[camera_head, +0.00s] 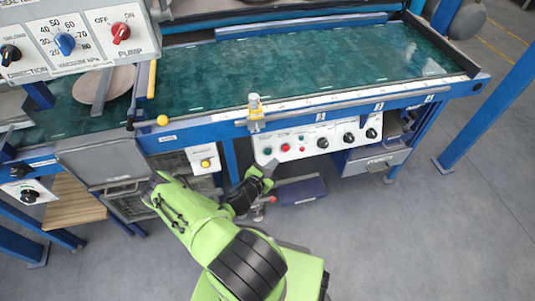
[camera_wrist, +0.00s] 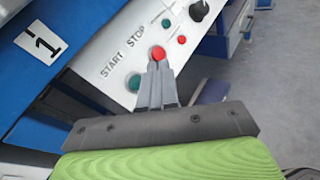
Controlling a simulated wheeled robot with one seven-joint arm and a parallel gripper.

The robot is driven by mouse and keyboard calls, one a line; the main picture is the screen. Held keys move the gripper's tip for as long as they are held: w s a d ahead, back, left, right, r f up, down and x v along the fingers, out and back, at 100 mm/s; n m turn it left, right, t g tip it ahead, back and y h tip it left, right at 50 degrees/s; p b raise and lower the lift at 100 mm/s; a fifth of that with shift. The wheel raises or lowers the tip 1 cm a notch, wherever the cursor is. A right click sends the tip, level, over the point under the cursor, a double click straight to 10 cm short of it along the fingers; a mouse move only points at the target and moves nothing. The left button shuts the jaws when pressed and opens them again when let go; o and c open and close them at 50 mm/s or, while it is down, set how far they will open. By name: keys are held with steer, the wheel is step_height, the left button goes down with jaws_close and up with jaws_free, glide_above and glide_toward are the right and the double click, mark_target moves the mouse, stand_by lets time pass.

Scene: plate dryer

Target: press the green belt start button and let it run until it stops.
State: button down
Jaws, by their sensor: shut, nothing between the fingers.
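The white control panel (camera_head: 318,135) is on the front of the blue-framed table. It bears a green start button (camera_head: 267,151) and a red stop button (camera_head: 285,147) to its right. In the wrist view the green button (camera_wrist: 134,83) is beside the START label and the red button (camera_wrist: 157,53) beside STOP. My gripper (camera_head: 270,166) is shut and empty, just below and in front of the panel. In the wrist view its fingertips (camera_wrist: 158,66) appear over the panel close to the red button, with the green button to their left. I cannot tell whether they touch the panel.
The green belt (camera_head: 300,65) stretches across the table above the panel. Black knobs (camera_head: 348,138) and smaller green and red buttons are farther right. A yellow button box (camera_head: 205,162) is to the left. A blue box (camera_head: 302,190) lies below; floor at right is clear.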

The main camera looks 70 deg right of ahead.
mark_target(268, 151)
steer(key=w+d+f+b, duration=0.2)
steer(key=d+b, duration=0.1)
steer(key=w+d+f+b, duration=0.1)
steer(key=d+b, duration=0.1)
steer(key=shift+w+d+f, duration=0.1)
steer(key=shift+d+f, duration=0.15)
steer(key=shift+f, duration=0.1)
stand_by(1.7)
steer(key=shift+w+d+f+b, duration=0.2)
steer(key=shift+d+b, duration=0.1)
steer(key=shift+b, duration=0.1)
